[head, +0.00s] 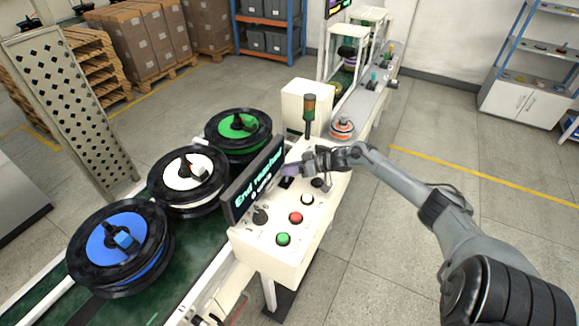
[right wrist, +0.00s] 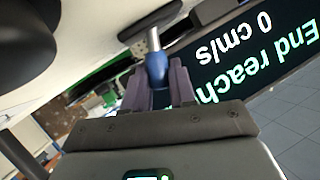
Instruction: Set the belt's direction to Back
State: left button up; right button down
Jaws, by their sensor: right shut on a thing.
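The control box (head: 262,250) stands beside the belt (head: 190,262). A lever with a metal shaft and blue grip (right wrist: 157,66) rises from a dark slot plate (right wrist: 135,32) on the box. My right gripper (head: 290,171) is at this lever, and its purple fingers (right wrist: 160,88) are closed around the blue grip. In the head view the fingers largely hide the lever. The display (head: 255,180) reads "End reached" and "0 cm/s". Lever markings are not readable. My left gripper is not seen.
The box also has a black knob (head: 260,215), a white button (head: 306,199), a red button (head: 295,217) and a green button (head: 283,239). Blue (head: 118,245), white (head: 188,178) and green (head: 238,128) hub wheels lie along the belt. A signal tower (head: 309,112) stands behind my gripper.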

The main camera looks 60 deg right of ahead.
aim_at(284, 186)
jog(key=a+n+h+p, duration=0.1)
jog(key=p, duration=0.3)
jog(key=a+r+n+h+p, duration=0.1)
jog(key=n+h+p, duration=0.1)
jog(key=p, duration=0.3)
jog(key=shift+s+a, duration=0.1)
jog(key=shift+a, duration=0.25)
jog(key=shift+a+f+n+h+p, duration=0.35)
jog(key=shift+a+n+h+p, duration=0.2)
jog(key=shift+n+h+p, duration=0.4)
jog(key=shift+a+f+n+p, duration=0.15)
jog(key=shift+a+n+p, duration=0.05)
jog(key=shift+n+p, duration=0.15)
jog(key=shift+s+f+h, duration=0.1)
jog(key=shift+h, duration=0.15)
jog(key=c, duration=1)
grip_release()
jog(key=shift+o, duration=0.2)
